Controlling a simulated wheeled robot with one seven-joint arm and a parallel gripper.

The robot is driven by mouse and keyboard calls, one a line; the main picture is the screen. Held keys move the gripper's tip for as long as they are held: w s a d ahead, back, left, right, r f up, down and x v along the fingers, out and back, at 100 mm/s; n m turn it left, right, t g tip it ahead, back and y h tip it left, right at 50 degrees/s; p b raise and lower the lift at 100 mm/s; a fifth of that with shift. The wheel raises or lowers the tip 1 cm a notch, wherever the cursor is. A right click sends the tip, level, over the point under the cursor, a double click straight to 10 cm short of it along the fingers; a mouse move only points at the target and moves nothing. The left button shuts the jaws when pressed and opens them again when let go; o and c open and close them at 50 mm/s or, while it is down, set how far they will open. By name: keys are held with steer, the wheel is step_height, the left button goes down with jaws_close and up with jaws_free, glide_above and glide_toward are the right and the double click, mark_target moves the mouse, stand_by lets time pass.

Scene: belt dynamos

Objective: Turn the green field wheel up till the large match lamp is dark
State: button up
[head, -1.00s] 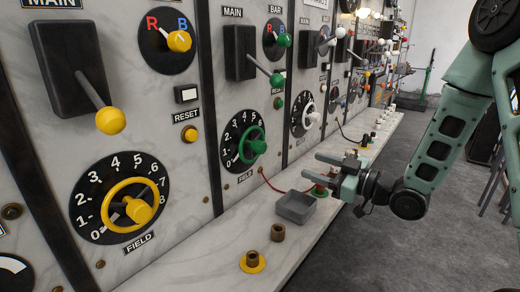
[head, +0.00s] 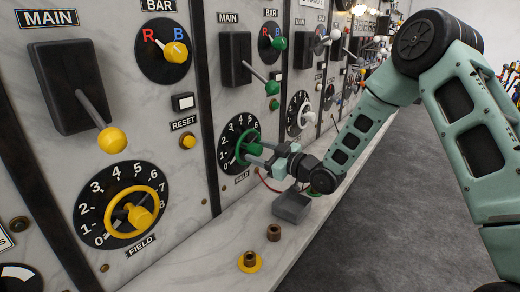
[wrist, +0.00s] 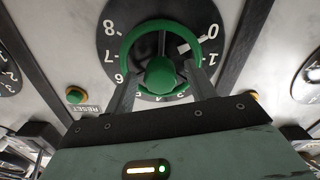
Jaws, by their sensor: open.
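The green field wheel (head: 249,147) sits on a black numbered dial in the middle panel. In the wrist view the wheel (wrist: 122,52) appears upside down, with its green hub (wrist: 160,76) in the middle. A white pointer (wrist: 183,46) shows by the 0 end of the scale. My gripper (head: 254,151) is open at the wheel. In the wrist view its two fingers (wrist: 160,80) lie on either side of the hub, over the lower rim; I cannot tell whether they touch it. A bright lamp (head: 358,6) glows at the top edge; I cannot tell whether it is the match lamp.
A yellow field wheel (head: 133,211) and yellow-knobbed lever (head: 111,140) are on the nearer panel. A green-knobbed lever (head: 273,87) hangs above the green wheel.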

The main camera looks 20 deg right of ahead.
steer(key=shift+w+a, duration=0.15)
steer(key=shift+w, duration=0.05)
steer(key=c, duration=1)
